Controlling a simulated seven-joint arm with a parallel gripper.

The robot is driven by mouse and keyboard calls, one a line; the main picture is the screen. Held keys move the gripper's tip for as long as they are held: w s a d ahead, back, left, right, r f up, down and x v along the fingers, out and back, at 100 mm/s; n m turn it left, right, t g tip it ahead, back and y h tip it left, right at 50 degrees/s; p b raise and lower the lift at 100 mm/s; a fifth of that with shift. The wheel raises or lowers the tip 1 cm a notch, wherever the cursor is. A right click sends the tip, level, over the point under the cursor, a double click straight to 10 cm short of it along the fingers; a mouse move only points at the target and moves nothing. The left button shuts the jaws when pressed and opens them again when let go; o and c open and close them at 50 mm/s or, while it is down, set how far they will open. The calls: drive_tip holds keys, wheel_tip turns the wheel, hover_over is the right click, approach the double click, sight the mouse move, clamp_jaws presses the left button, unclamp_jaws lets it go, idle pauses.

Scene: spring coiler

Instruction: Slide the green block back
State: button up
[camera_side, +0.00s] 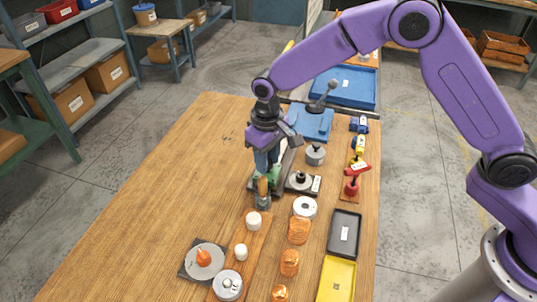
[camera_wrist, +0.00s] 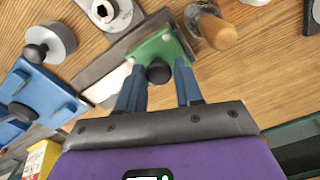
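The green block (camera_wrist: 160,47) sits in a dark grey channel (camera_wrist: 100,62) in the wrist view, with a black knob (camera_wrist: 158,72) on it. A pale flat strip shows in the channel to its left. My gripper (camera_wrist: 160,70) is open, its two blue fingers pointing at the block with the knob between their tips. Gaps show on both sides of the knob, so the fingers do not appear to grip it. In the side view my gripper (camera_side: 266,160) points down over the green block (camera_side: 274,172), hiding most of it.
A wooden handle (camera_wrist: 218,33) stands close right of the block. A blue fixture (camera_side: 313,124) with a lever stands behind. Grey knobbed parts (camera_side: 315,155) lie to the right, as do copper coils (camera_side: 298,230). The table's left side (camera_side: 165,190) is clear.

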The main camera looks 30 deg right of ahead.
drive_tip(key=o, duration=0.3)
drive_tip(key=shift+s+a, duration=0.2)
drive_tip(key=shift+a, duration=0.1)
drive_tip(key=shift+d, duration=0.1)
drive_tip(key=shift+w, duration=0.1)
drive_tip(key=shift+r, duration=0.15)
wheel_tip(320, 180, up, 17)
idle(0.3)
drive_tip(key=s+d+f+n, duration=0.2)
drive_tip(key=s+d+n, duration=0.2)
drive_tip(key=s+d, duration=0.7)
drive_tip(key=s+d+f+n, duration=0.3)
drive_tip(key=s+d, duration=0.9)
drive_tip(key=s, duration=0.8)
drive_tip(key=shift+f+n, duration=0.25)
drive_tip(key=shift+n, duration=0.35)
